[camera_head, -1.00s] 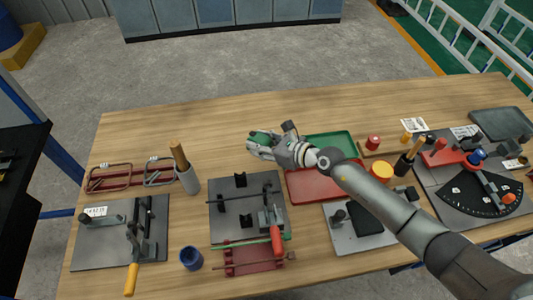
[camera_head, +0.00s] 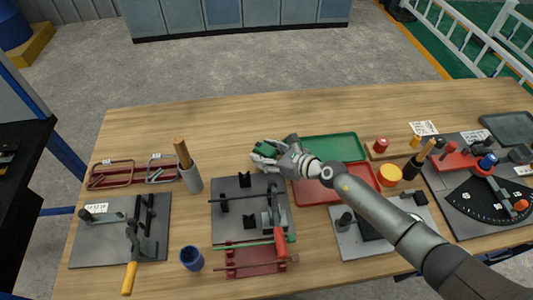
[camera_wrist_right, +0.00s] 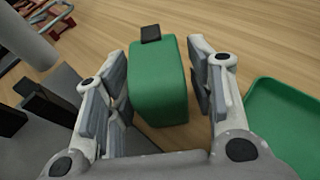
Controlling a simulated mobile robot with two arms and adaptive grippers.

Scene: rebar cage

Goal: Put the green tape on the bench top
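The green tape (camera_head: 266,148) is a green block with rounded edges, and a small black piece shows at its far end in the wrist view. The tape is low over the bench top (camera_head: 220,120), just behind the dark fixture plate and left of the trays. I cannot tell whether it touches the wood. My left gripper is in neither view.
The green tray (camera_head: 335,147) and red tray (camera_head: 325,190) lie just right of my gripper. The dark fixture plate (camera_head: 228,225) with black blocks is in front. A grey cup (camera_head: 192,180) with a wooden handle stands to the left. Wood behind the gripper is clear.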

